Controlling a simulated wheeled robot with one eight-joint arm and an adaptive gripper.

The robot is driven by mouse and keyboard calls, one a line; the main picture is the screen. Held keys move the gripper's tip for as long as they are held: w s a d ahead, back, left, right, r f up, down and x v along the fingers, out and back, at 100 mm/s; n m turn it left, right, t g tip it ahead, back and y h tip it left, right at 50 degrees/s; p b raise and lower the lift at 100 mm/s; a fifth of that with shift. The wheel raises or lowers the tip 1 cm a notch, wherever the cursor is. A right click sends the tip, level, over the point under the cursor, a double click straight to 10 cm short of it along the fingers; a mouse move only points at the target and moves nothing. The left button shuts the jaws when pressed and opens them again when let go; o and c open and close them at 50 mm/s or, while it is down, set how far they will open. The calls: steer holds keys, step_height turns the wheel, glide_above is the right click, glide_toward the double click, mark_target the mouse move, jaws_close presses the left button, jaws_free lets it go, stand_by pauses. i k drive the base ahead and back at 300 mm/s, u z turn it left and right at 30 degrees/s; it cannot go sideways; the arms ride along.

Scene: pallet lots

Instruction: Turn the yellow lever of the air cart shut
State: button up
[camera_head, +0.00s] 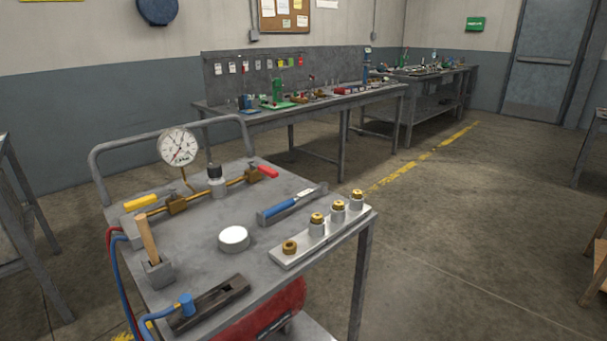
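The air cart (205,240) is a grey steel cart with a tube handle, standing at the left front. Its yellow lever (140,203) is at the left end of a brass pipe line, beside a brass valve body (176,204). The lever points left from the valve and looks roughly in line with the pipe. A red lever (268,171) sits at the right end of the same line. Between them stands a regulator with a black knob (214,170). A round dial gauge (178,147) rises behind the pipe. My gripper is not in view.
On the cart top are a wooden-handled tool in a holder (149,240), a white disc (233,238), a blue-handled tool (292,203) and a plate of brass fittings (320,235). Red and blue hoses (124,283) hang at the left edge. Workbenches (300,104) stand behind; open floor lies right.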

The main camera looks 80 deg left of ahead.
mark_target(139, 203)
steer(key=k, duration=0.45)
steer(key=u, duration=1.5)
steer(key=i, duration=0.6)
steer(key=u, duration=2.75)
